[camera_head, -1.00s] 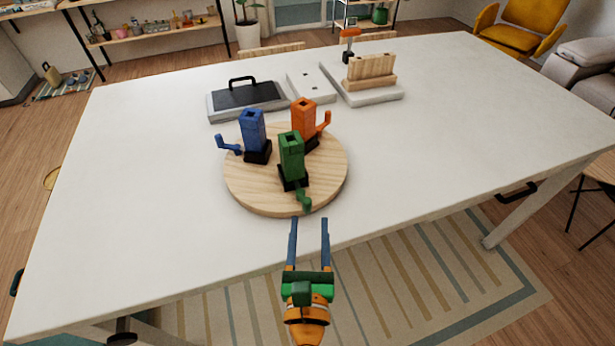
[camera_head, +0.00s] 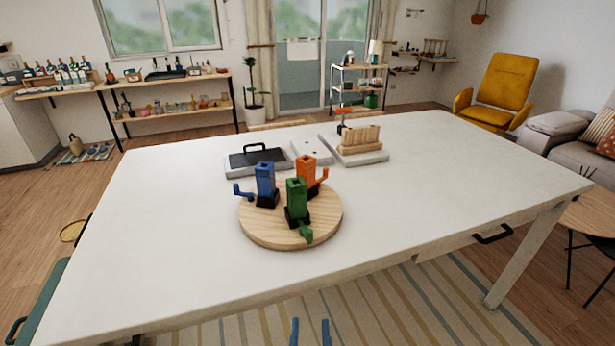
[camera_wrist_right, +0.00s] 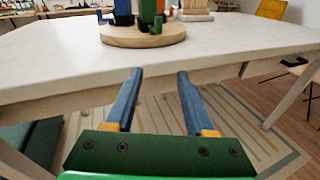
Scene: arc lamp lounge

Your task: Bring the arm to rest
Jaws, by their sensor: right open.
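My right gripper (camera_head: 310,332) shows only as two blue fingertips at the bottom edge of the head view. In the right wrist view its two blue fingers (camera_wrist_right: 160,90) are apart with nothing between them. It is in front of the white table's (camera_head: 400,205) near edge, apart from it. My left gripper is in neither view. On the table a round wooden board (camera_head: 265,232) bears a blue (camera_head: 265,180), an orange (camera_head: 306,172) and a green (camera_head: 297,197) block-like piece, each upright with a side handle and a dark base.
Behind the board stand a tray with a black handled lid (camera_head: 258,158), a white plate (camera_head: 310,152) and a wooden block on a pale base (camera_head: 360,142). The table's right side is clear. A striped rug (camera_head: 420,305) lies below. A yellow chair (camera_head: 498,92) stands at the back right.

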